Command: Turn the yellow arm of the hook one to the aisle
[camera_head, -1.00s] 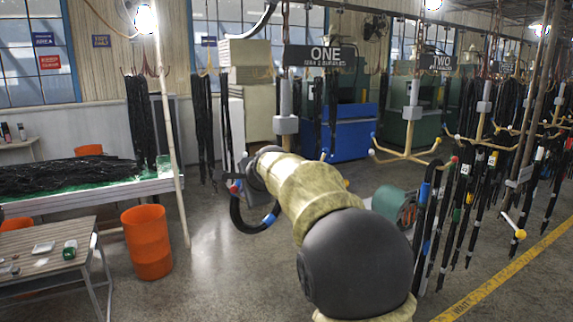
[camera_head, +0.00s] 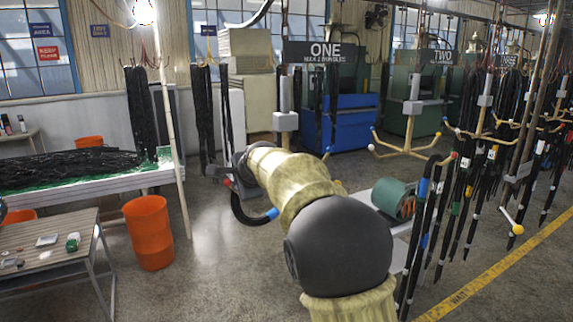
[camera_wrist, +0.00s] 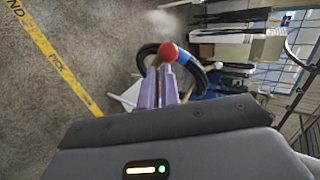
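The hook one stand (camera_head: 286,121) hangs below the ONE sign (camera_head: 325,53). My forearm hides most of its arms. A black hose with a blue band (camera_head: 250,219) loops below my wrist. In the wrist view, my gripper's two fingers (camera_wrist: 167,88) lie close together, with a thin tan strip between them. A red ball tip (camera_wrist: 168,52) sits at or just beyond the fingertips. I cannot tell whether the fingers press on the arm behind it.
Hook two (camera_head: 411,145) stands to the right, with dark hoses hanging beyond it. A green drum (camera_head: 393,197) is close right of my arm. An orange bin (camera_head: 148,235) and a slatted table (camera_head: 45,250) are at left. A yellow floor line (camera_head: 470,293) runs at right.

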